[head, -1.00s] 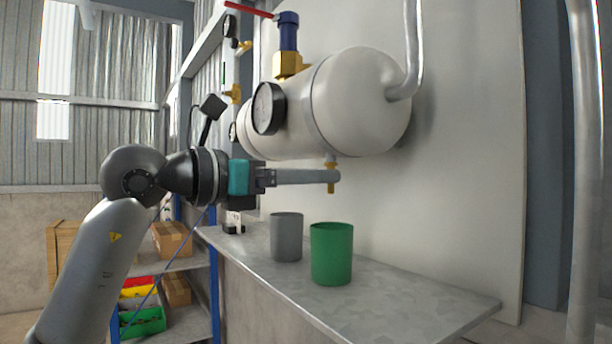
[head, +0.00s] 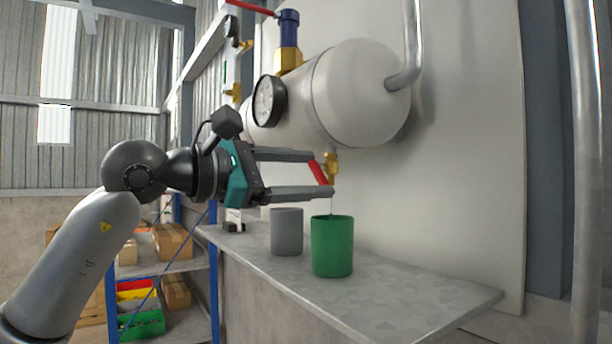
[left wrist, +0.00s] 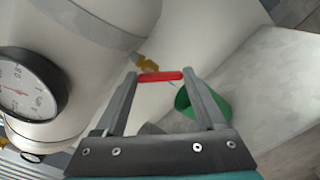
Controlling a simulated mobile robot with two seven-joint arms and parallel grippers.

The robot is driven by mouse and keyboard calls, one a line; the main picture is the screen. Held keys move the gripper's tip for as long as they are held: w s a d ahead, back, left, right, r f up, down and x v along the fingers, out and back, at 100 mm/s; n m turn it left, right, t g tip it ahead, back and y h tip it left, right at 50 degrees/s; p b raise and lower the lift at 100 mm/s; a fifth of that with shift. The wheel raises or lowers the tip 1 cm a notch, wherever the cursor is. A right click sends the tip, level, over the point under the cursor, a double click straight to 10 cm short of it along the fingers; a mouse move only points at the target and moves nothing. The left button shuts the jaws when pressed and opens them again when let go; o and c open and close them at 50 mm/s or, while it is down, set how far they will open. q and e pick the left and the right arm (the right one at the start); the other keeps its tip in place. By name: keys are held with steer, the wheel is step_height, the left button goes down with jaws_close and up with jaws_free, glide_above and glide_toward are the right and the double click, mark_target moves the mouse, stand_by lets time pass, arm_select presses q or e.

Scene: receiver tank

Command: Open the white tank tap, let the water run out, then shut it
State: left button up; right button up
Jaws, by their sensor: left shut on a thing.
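The white tank (head: 360,95) is fixed along the wall panel. Its brass tap (head: 331,166) hangs under the near end, with a red handle (head: 318,172) slanting down to the right. My left gripper (head: 323,174) is shut on the red handle, which also shows between the fingertips in the left wrist view (left wrist: 160,76). A thin stream of water appears below the tap. The green cup (head: 332,247) stands upright on the shelf below the tap. My right gripper is not in view.
A grey cup (head: 286,232) stands left of the green one on the metal shelf (head: 420,292). The shelf's right part is clear. A pressure gauge (head: 269,101) sticks out from the tank. A rack with boxes and bins (head: 140,322) stands at the lower left.

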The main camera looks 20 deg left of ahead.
arm_select(q)
steer(key=shift+w+f+m, duration=0.1)
steer(key=shift+m, duration=1)
steer(key=o, duration=1.3)
steer(key=shift+a, duration=0.1)
steer(key=shift+b+v, duration=2.75)
steer(key=shift+v, duration=4.9)
